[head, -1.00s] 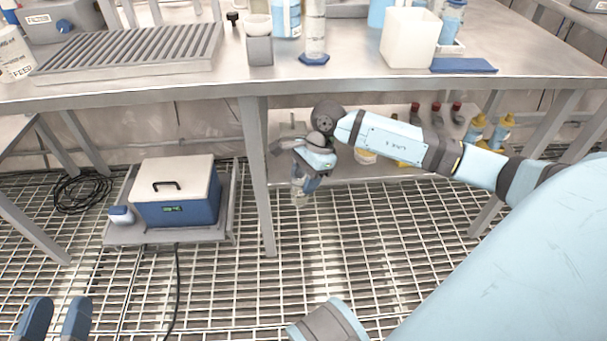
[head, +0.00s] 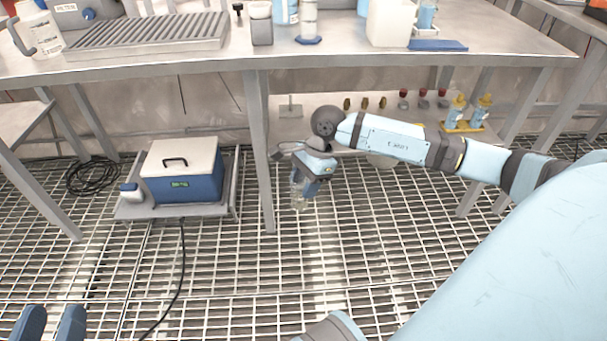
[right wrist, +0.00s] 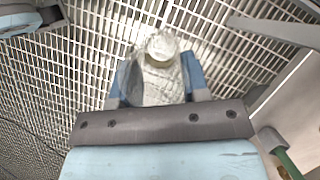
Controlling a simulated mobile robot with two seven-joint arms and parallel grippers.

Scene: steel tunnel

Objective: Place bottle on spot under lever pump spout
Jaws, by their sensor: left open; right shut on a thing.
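My right gripper (head: 304,186) is shut on a clear bottle (head: 298,196), in front of the bench and below its top. In the right wrist view the bottle (right wrist: 160,78) sits between the blue fingers, its pale round cap facing the camera, with floor grating behind. My left gripper (head: 50,325) is open and empty at the bottom left of the head view. A white container with a grey curved spout-like part (head: 40,32) stands at the bench's far left. I cannot tell whether it is the lever pump, and no marked spot is clearly visible.
The steel bench (head: 340,52) carries a ribbed tray (head: 150,32), a white box (head: 393,22) and a blue mat (head: 438,45). A bench leg (head: 258,150) stands left of my right gripper. A blue-and-white cooler (head: 182,170) sits on a low platform. The grating floor in front is open.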

